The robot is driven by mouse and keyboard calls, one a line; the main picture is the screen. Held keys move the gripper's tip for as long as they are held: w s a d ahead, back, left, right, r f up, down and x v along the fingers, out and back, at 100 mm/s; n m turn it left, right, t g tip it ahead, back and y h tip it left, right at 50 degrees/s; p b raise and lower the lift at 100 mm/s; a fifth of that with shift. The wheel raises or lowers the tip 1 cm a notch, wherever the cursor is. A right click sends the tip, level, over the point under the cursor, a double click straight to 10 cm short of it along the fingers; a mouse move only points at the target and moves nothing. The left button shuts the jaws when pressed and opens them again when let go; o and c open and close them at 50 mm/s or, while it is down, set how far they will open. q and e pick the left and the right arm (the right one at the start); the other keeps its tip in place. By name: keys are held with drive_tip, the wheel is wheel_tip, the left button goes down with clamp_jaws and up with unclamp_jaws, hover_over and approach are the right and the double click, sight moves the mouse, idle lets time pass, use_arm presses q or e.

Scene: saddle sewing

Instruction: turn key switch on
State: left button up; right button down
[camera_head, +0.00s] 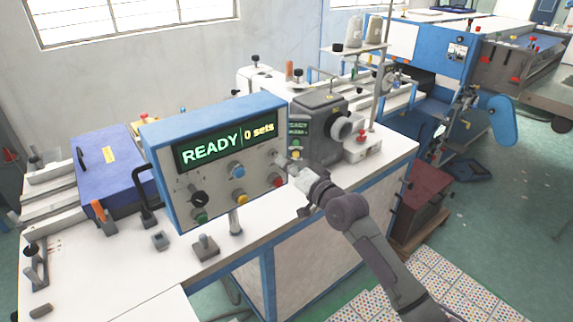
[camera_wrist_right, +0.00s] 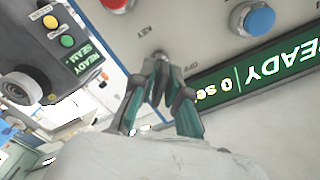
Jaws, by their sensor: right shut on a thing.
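The control box (camera_head: 215,160) is blue with a light grey front and stands on the white table. Its green display (camera_head: 225,146) reads "READY" and "0 sets". My right gripper (camera_head: 292,163) reaches to the right side of the panel. In the right wrist view its fingertips (camera_wrist_right: 160,64) are closed together on the small key switch (camera_wrist_right: 160,54), between the "KEY" and "OFF" labels. The fingers cover most of the key, so its turn angle cannot be told. My left gripper is not in view.
Below the display are a black knob (camera_head: 199,199), a blue button (camera_head: 237,170) and a red button (camera_head: 275,181). A grey sewing head (camera_head: 318,125) stands close to the right of the box. The white tabletop in front of the box is partly clear.

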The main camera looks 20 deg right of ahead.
drive_tip(key=c, duration=1.3)
unclamp_jaws()
drive_tip(key=shift+s+d, duration=0.1)
drive_tip(key=v, duration=1.1)
drive_tip(key=shift+s+d, duration=0.1)
drive_tip(key=shift+s, duration=0.25)
